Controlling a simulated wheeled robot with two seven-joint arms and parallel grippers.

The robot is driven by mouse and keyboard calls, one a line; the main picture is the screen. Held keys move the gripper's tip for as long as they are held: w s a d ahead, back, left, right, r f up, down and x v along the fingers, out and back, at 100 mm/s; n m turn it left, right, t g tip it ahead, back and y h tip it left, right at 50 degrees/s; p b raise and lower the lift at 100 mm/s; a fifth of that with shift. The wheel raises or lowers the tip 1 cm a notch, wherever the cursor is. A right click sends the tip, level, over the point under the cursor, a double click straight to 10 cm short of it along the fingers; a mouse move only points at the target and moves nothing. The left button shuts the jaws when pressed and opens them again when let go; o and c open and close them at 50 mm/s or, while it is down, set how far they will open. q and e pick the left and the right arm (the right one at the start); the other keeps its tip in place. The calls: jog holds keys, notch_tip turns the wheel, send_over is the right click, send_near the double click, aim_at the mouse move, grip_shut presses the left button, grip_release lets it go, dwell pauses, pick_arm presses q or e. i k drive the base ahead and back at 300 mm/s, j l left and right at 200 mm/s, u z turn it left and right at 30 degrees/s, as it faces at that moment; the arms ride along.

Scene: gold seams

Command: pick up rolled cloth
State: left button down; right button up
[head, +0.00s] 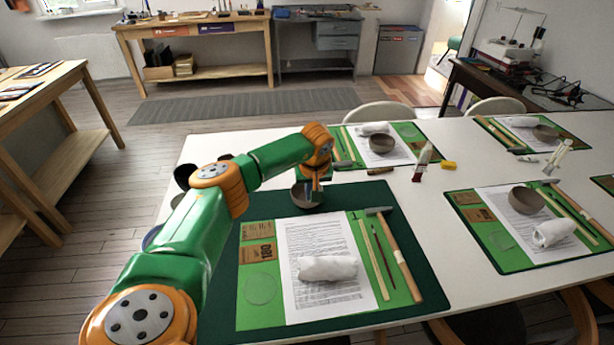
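A white rolled cloth (328,268) lies on the printed sheet (318,236) of the nearest place setting. My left arm reaches in from the left, and its gripper (314,192) points down at a brown bowl (300,197) behind that sheet. The gripper overlaps the bowl in the picture; its fingers are small and partly hidden, so I cannot tell whether they touch it or how far they are apart. The gripper is farther back than the nearest cloth and apart from it. Other white rolled cloths lie at the right setting (554,232), the back setting (374,128) and the far right setting (522,121). My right gripper is out of view.
On the near green mat (417,293) lie a hammer (402,258), thin sticks (374,262), brown sandpaper (257,254) and a clear disc (260,289). A red-and-white tube (422,162) and a yellow block (449,165) stand farther back.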

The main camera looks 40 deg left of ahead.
aim_at(331, 267)
jog(key=k+l, duration=0.8)
jog(key=l, duration=0.1)
